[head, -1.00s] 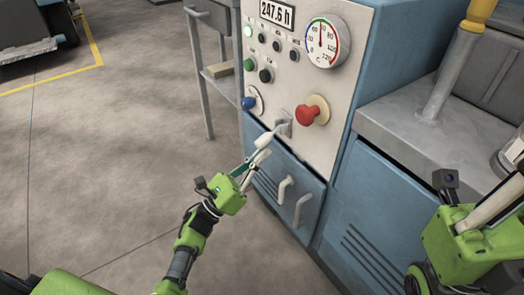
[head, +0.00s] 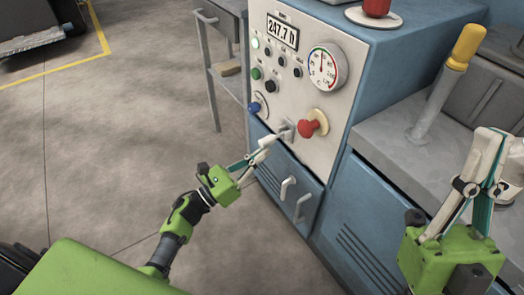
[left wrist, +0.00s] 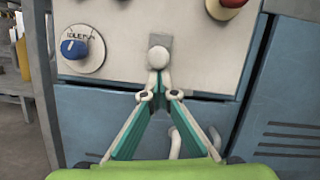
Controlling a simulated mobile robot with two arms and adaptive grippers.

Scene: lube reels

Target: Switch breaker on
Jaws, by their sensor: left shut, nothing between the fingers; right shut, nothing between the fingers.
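The breaker is a pale toggle lever (head: 267,141) on a small grey plate (head: 287,131), low on the machine's light control panel. It sticks out toward the lower left in the head view. In the left wrist view its rounded end (left wrist: 159,57) faces me, just above the fingertips. My left gripper (head: 257,154) is shut and empty, its tips (left wrist: 159,80) right below the lever's end; I cannot tell whether they touch. My right gripper (head: 492,133) is shut and empty, raised in front of the grey bench at the right.
A red mushroom button (head: 313,124) sits right of the lever, a blue selector knob (head: 254,107) left of it. A gauge (head: 325,67) and display (head: 283,32) are above. Drawer handles (head: 287,187) stick out below. A yellow-topped lever (head: 450,75) rises from the bench.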

